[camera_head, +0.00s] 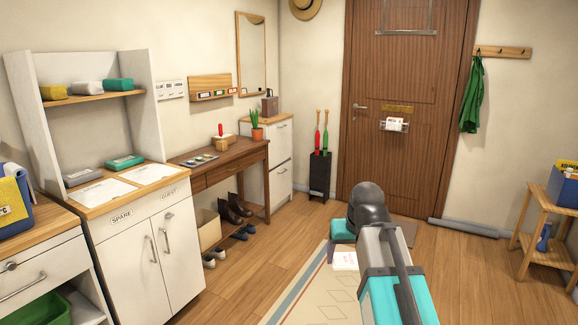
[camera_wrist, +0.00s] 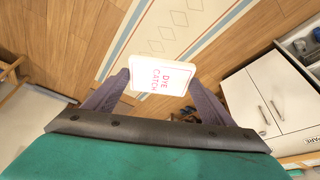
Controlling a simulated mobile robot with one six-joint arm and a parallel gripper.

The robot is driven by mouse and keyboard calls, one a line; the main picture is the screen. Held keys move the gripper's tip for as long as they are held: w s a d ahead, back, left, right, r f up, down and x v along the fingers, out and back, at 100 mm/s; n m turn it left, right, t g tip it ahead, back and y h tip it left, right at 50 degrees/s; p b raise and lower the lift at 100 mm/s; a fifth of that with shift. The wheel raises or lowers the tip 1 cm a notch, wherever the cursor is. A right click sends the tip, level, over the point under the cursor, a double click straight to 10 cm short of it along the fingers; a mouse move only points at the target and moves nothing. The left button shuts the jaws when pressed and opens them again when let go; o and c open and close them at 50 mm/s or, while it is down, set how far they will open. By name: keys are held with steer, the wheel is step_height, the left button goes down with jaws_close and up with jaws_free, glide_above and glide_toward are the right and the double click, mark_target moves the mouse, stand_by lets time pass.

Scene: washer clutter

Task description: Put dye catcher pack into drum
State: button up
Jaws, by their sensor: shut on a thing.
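In the head view the pack (camera_head: 346,261) shows as a white block below the teal body of my gripper (camera_head: 340,258), in front of the rug. My arm hides part of the gripper there. No washer or drum is recognisable in either view.
A patterned rug (camera_head: 296,289) lies on the wooden floor. White cabinets (camera_head: 146,256) and a brown console table (camera_head: 218,176) with shoes below line the left. A wooden stand (camera_head: 548,215) is at right. A brown door (camera_head: 402,165) closes the back. Floor in the middle is clear.

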mark_target(350, 264)
steer(key=shift+w+r+p, duration=0.2)
steer(key=shift+r+p, duration=0.55)
steer(key=shift+p, duration=0.15)
steer(key=shift+w+r+p, duration=0.15)
steer(key=shift+r+p, duration=0.55)
steer(key=shift+p, duration=0.2)
steer(key=s+f, duration=0.5)
steer(key=f, duration=0.1)
steer(key=shift+f, duration=0.35)
steer(key=r, duration=0.3)
steer(key=w+r, duration=0.1)
steer(key=r, duration=0.2)
steer(key=shift+w+r, duration=0.1)
steer(key=shift+w, duration=0.1)
steer(key=shift+r, duration=0.25)
steer(key=shift+s, duration=0.1)
